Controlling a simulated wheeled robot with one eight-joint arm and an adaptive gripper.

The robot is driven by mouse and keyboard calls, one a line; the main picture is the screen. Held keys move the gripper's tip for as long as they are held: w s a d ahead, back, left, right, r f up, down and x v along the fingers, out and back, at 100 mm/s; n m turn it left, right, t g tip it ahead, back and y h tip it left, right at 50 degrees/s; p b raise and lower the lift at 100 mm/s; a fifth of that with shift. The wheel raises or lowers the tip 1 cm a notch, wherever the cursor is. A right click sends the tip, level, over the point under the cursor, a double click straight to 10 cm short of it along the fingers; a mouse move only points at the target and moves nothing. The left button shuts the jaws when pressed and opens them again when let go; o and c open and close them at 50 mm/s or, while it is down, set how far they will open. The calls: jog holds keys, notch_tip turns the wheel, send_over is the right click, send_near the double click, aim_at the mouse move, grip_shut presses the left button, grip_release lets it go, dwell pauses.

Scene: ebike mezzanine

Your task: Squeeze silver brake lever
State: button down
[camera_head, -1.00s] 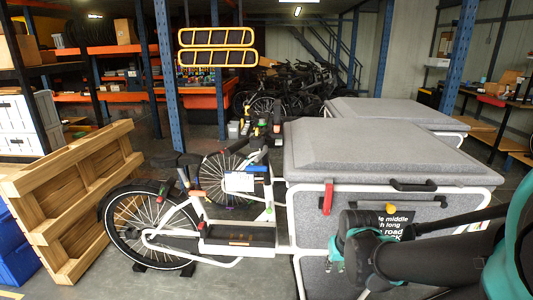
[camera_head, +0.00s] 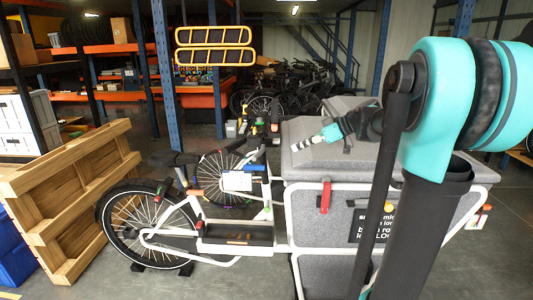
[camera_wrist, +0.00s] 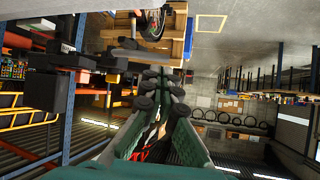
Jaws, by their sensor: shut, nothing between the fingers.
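A white cargo bike (camera_head: 228,247) with a large grey lidded box stands across the middle of the head view. Its handlebar area (camera_head: 262,138), with dark grips, is just left of the box. The silver brake lever is too small to make out there. My gripper (camera_head: 295,147) is above the grey lid (camera_head: 340,158), pointing left, to the right of the handlebar and apart from it in the picture. In the wrist view, my gripper's teal fingers with black pads (camera_wrist: 152,80) are shut and empty. That view is turned over, and I cannot pick out the lever in it.
A wooden pallet (camera_head: 70,195) leans at the left, also seen in the wrist view (camera_wrist: 172,45). Blue posts (camera_head: 167,75) and orange shelving (camera_head: 95,97) stand behind. More bikes (camera_head: 285,88) are at the back. The floor in front of the bike is clear.

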aim_at(259, 154)
jog(key=shift+w+r+n, duration=0.25)
jog(key=shift+w+r, duration=0.05)
jog(key=shift+r, duration=0.25)
jog(key=shift+w+r+n, duration=0.25)
jog(key=shift+w+r, duration=0.05)
jog(key=shift+r, duration=0.2)
jog(key=x, duration=1.4)
jog(key=shift+a+r, duration=0.15)
jog(key=shift+r, duration=0.05)
